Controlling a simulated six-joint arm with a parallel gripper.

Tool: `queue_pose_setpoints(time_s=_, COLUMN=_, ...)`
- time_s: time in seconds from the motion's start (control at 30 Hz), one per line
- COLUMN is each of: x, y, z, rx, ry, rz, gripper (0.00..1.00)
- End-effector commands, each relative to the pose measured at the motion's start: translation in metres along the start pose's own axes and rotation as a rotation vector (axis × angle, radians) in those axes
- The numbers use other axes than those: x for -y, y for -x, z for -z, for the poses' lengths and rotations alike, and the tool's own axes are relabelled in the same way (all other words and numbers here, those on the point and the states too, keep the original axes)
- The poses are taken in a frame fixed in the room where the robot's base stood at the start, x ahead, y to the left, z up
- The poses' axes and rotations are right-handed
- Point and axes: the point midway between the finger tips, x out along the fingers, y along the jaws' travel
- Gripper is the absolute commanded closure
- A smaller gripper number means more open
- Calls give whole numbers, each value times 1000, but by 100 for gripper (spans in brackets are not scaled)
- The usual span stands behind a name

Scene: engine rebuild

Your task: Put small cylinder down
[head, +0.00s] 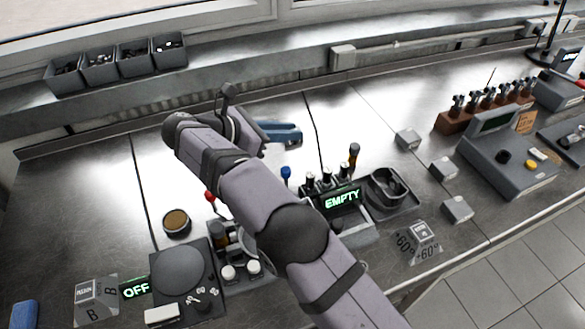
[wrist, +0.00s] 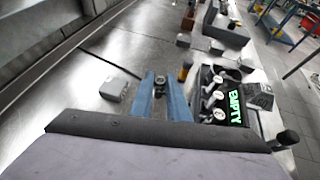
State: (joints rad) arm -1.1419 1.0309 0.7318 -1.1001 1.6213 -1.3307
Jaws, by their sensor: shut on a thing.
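My gripper's blue fingers (wrist: 161,97) reach forward over the bench in the wrist view. A small dark cylinder (wrist: 160,80) shows between their tips, and the fingers are shut on it. In the head view my gripper (head: 297,134) is over the bare bench, behind the rack with the green EMPTY sign (head: 343,199). The cylinder is too small to make out there. The EMPTY rack also shows to the right of the fingers in the wrist view (wrist: 236,103), with several pale-topped cylinders along it. My arm hides part of the bench in the head view.
Several grey blocks (head: 408,139) lie farther right. Grey bins (head: 100,66) stand on the back ledge. The bench left of my gripper is largely clear.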

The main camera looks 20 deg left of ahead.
Motion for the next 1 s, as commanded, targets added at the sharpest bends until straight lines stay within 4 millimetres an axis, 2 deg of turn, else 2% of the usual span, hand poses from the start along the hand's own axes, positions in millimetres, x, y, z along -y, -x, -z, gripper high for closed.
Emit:
queue_pose_setpoints(time_s=0.4, x=0, y=-23, z=47, rx=1, ry=4, rz=-1, gripper=100)
queue_pose_setpoints(time_s=0.77, x=0, y=-29, z=60, rx=1, ry=4, rz=-2, gripper=100)
queue_pose_setpoints(time_s=1.0, x=0, y=-40, z=84, rx=1, ry=4, rz=-1, gripper=100)
